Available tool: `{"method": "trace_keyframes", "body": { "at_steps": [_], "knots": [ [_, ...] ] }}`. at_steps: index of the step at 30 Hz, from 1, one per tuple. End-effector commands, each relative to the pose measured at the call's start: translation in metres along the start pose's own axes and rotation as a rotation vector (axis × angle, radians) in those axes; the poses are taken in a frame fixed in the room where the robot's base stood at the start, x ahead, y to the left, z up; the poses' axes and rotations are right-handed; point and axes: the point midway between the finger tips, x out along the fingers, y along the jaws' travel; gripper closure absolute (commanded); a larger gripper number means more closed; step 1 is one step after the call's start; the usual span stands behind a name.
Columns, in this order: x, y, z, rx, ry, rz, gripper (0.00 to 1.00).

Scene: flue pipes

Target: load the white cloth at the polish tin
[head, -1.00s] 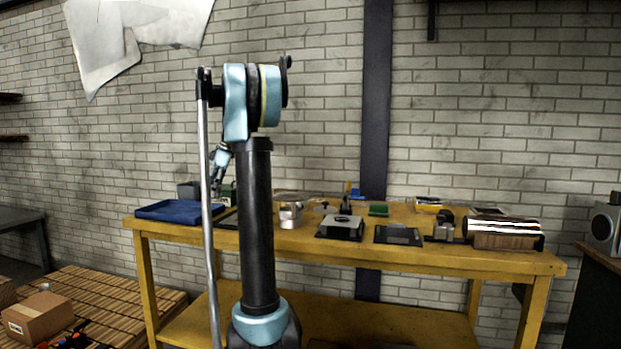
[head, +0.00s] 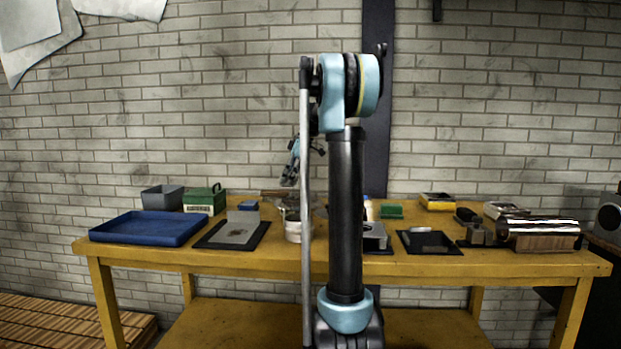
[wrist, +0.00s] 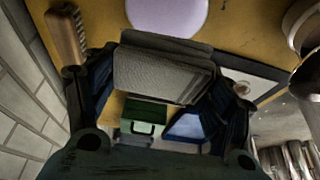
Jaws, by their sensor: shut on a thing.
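My gripper (wrist: 162,100) is shut on a folded cloth (wrist: 165,70) that looks grey in the shade and hangs between the fingers; I take it as the white cloth. A pale lilac round top (wrist: 167,14) lies just beyond the cloth, at the top edge of the wrist view, apart from it. It may be the polish tin, but no label shows. In the head view my gripper (head: 289,178) is small, above the bench and left of my arm column. A short round tin (head: 297,230) stands below it, partly hidden by my arm's thin rod.
The yellow bench (head: 250,262) carries a blue tray (head: 150,227), a green box (head: 204,200) and a dark mat with a grey plate (head: 215,243) at left. A shiny pipe (head: 541,234) lies at right. A wooden-handled brush (wrist: 67,38) is beside my gripper.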

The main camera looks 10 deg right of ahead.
Motion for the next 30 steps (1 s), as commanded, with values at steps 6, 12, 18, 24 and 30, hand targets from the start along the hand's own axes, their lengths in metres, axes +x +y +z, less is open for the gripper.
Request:
{"method": "trace_keyframes", "body": {
  "at_steps": [6,12,18,24,30],
  "knots": [
    [-0.006,0.005,0.014,0.018,0.000,0.007,0.44],
    [-0.010,0.008,0.025,0.031,0.000,0.013,0.44],
    [-0.009,0.009,0.029,0.035,0.000,0.014,0.44],
    [0.002,0.009,0.034,0.035,0.000,0.014,0.44],
    [0.020,0.009,0.042,0.035,0.000,0.015,0.44]
  ]
}}
